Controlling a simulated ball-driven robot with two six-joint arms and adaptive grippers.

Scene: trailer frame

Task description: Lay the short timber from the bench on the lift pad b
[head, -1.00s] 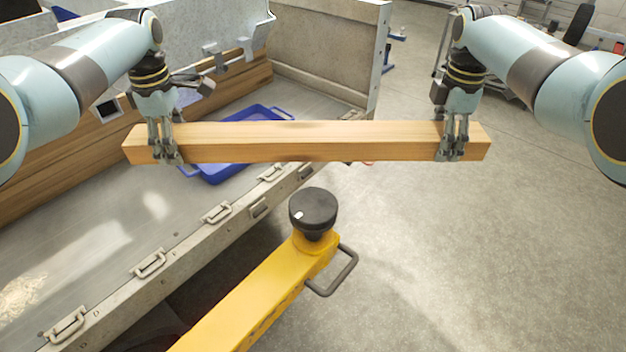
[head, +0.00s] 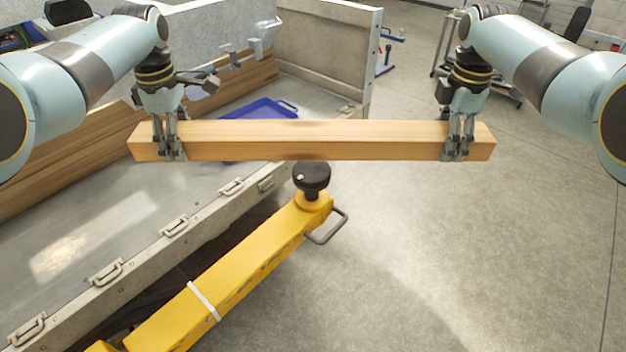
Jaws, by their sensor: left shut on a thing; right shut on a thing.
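The short timber (head: 310,142) is a pale wooden beam, held level across the middle of the head view. My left gripper (head: 170,150) is shut on it near its left end. My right gripper (head: 458,150) is shut on it near its right end. A round black pad (head: 312,177) tops the end of a yellow lift arm (head: 235,265). The pad shows just below the timber in the picture, with a gap to its lower edge on the near side. No letter marking shows on the pad. The bench cannot be made out.
A metal trailer bed (head: 110,225) with latches along its edge lies at the left. A blue tray (head: 255,112) lies in it, partly behind the timber. A grey handle (head: 330,228) juts from the yellow arm. Open concrete floor (head: 470,250) spreads at the right.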

